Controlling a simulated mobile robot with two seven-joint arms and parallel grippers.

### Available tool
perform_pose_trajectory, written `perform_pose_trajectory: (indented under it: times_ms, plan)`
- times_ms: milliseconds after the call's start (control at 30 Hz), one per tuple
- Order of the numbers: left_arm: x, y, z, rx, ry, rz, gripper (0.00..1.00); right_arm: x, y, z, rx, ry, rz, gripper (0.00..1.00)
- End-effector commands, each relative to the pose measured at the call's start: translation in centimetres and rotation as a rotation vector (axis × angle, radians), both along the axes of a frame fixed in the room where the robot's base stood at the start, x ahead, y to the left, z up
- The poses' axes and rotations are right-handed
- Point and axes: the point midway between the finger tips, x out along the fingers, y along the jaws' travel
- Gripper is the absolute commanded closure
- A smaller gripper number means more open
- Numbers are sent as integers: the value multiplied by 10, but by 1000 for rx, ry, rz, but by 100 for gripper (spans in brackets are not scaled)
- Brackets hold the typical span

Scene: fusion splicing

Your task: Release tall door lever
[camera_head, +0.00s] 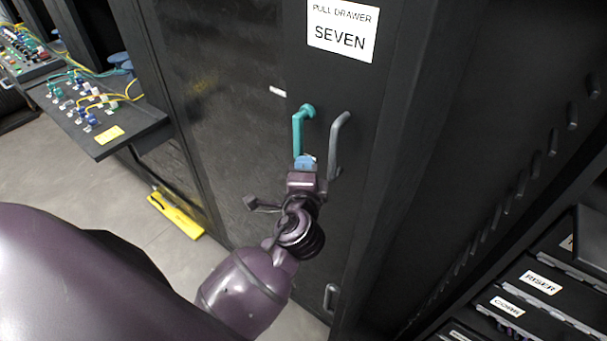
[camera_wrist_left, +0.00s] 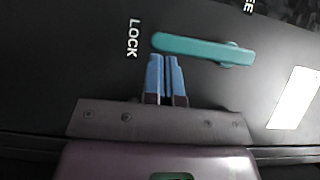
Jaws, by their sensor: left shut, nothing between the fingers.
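The tall black cabinet door (camera_head: 235,85) carries a teal lever (camera_head: 298,132), which hangs down from its pivot at the upper right end. The lever also shows in the left wrist view (camera_wrist_left: 203,48), with a LOCK label (camera_wrist_left: 133,38) beside its free end. My left gripper (camera_head: 305,160) has blue fingertips, shut and empty, close to the lever's lower end. In the left wrist view the shut fingertips (camera_wrist_left: 165,58) are just beside the lever; I cannot tell whether they touch it. My right gripper is not in view.
A grey fixed handle (camera_head: 336,145) stands just right of the lever. A sign reading PULL DRAWER SEVEN (camera_head: 342,30) is above. A shelf with connectors (camera_head: 150,120) juts out at left. Labelled drawers (camera_head: 540,283) are at lower right.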

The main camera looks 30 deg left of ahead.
Motion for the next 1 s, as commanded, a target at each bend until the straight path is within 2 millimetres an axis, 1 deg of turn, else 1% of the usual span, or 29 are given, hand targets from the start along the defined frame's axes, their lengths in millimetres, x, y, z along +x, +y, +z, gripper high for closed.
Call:
perform_pose_trajectory:
  times_ms: [167, 500, 1000]
  plan:
    - [4, 2, 0, 0, 1, 0, 100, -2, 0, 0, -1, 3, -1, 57]
    - [4, 2, -1, 4, 0, 0, 100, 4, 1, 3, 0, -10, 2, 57]
    - [5, 10, -3, 90, -12, 1, 100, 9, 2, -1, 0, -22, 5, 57]
